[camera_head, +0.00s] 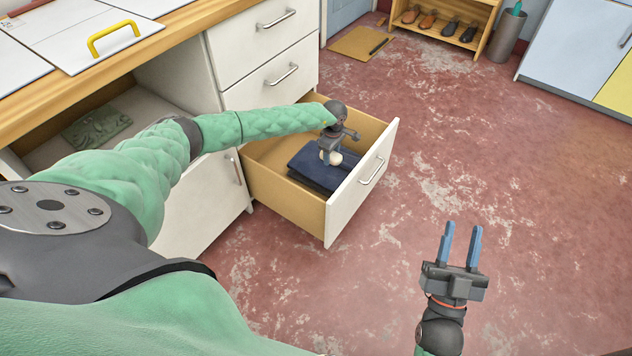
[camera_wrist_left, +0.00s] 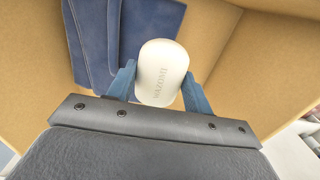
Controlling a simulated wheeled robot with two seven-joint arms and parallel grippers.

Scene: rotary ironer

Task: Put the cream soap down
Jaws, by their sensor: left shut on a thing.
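The cream soap (camera_head: 333,158) is a pale rounded bar; in the left wrist view the soap (camera_wrist_left: 162,72) shows faint lettering. My left gripper (camera_head: 331,150) is shut on it, with a blue finger (camera_wrist_left: 122,80) on each side. The gripper holds the soap over the open drawer (camera_head: 272,199), above a folded dark blue cloth (camera_head: 312,178). I cannot tell whether the soap touches the cloth. My right gripper (camera_head: 459,247) is open and empty, over the floor at the lower right, away from the drawer.
The open drawer has wooden walls and a white front with a handle (camera_head: 372,171). Closed drawers (camera_head: 270,65) stand above and behind it. A shoe rack (camera_head: 440,22) and a mat (camera_head: 360,43) lie at the back. The red floor (camera_head: 500,150) to the right is clear.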

